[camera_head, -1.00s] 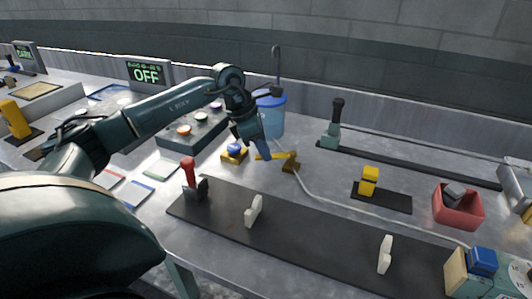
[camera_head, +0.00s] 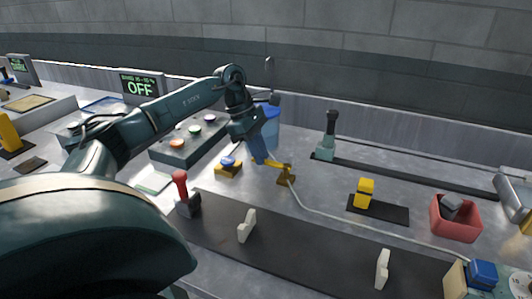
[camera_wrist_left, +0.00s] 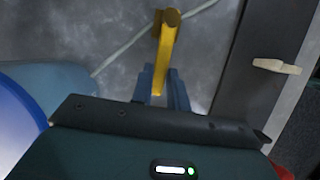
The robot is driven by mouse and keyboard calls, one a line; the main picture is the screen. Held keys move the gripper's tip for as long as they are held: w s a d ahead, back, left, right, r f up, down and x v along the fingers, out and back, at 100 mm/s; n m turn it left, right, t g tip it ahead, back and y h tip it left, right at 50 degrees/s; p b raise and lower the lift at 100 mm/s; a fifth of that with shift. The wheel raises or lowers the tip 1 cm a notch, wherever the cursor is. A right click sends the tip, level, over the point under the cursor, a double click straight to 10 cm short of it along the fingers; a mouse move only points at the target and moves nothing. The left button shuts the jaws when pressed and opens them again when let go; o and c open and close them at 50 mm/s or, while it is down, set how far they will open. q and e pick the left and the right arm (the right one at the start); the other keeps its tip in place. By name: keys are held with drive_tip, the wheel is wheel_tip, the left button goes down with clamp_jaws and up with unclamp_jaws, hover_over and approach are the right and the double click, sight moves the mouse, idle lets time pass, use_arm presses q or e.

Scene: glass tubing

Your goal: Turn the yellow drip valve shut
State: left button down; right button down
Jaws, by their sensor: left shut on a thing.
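The yellow drip valve has a yellow lever (camera_head: 276,164) on a brown-yellow body (camera_head: 286,178), to the right of the blue container on the bench. My left gripper (camera_head: 259,160) reaches down over the lever's left part. In the left wrist view, the lever (camera_wrist_left: 165,48) runs between the two blue fingers of the left gripper (camera_wrist_left: 161,85), which is shut on it. The lever's near end is partly hidden by the fingers. My right gripper is not in view.
A blue container (camera_head: 271,128) stands close behind the left gripper. A blue-topped yellow button (camera_head: 228,166) and a red-knobbed lever (camera_head: 181,186) stand to its left. A pale tube (camera_head: 335,218) runs right from the valve. The display (camera_head: 139,86) reads OFF.

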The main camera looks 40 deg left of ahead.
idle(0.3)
use_arm(q)
drive_tip(key=c, duration=1.4)
unclamp_jaws()
drive_tip(key=shift+o, duration=0.2)
drive_tip(key=p+v, duration=0.1)
drive_tip(key=v, duration=1.2)
drive_tip(key=shift+a, duration=0.1)
